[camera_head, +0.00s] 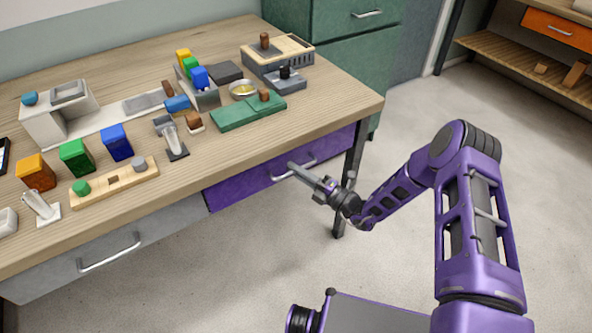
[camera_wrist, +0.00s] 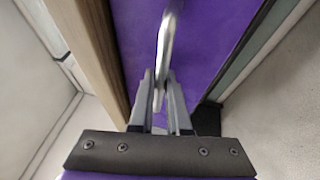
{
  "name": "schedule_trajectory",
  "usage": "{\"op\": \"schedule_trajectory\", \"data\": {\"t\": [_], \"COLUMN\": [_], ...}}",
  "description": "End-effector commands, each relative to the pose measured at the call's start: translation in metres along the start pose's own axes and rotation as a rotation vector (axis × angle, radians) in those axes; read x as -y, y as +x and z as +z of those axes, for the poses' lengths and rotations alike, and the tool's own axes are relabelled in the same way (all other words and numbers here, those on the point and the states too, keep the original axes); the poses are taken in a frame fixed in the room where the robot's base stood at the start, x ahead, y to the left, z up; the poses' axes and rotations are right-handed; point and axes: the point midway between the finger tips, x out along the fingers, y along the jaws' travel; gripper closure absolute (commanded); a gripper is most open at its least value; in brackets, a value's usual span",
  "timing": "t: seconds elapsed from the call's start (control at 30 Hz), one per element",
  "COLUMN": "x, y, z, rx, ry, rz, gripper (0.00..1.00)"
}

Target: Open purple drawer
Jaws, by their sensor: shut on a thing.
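The purple drawer (camera_head: 240,190) is set under the front edge of the wooden workbench. Its front looks flush with the bench in the head view. A silver bar handle (camera_head: 280,177) is mounted on it. In the wrist view the purple drawer front (camera_wrist: 205,40) fills the upper middle, and the handle (camera_wrist: 163,50) runs down between my fingers. My gripper (camera_head: 292,167) is at the handle, and in the wrist view my gripper (camera_wrist: 160,90) is shut on it.
The workbench (camera_head: 330,115) carries coloured blocks, a green board (camera_head: 235,115) and several fixtures. A grey drawer (camera_head: 110,250) with its own handle is to the left. A dark table leg (camera_head: 353,170) stands right of the purple drawer. The floor in front is clear.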

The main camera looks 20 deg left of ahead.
Motion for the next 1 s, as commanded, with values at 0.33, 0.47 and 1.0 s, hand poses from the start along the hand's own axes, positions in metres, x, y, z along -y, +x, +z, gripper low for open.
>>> {"op": "schedule_trajectory", "data": {"t": [0.33,0.47,1.0], "x": [-0.003,-0.007,-0.035], "y": [-0.010,-0.027,-0.155], "z": [-0.003,-0.010,-0.063], "rx": [0.002,0.003,0.007], "ry": [0.001,0.003,0.003], "rz": [-0.002,-0.002,0.000], "gripper": [1.00,1.00,1.00]}}
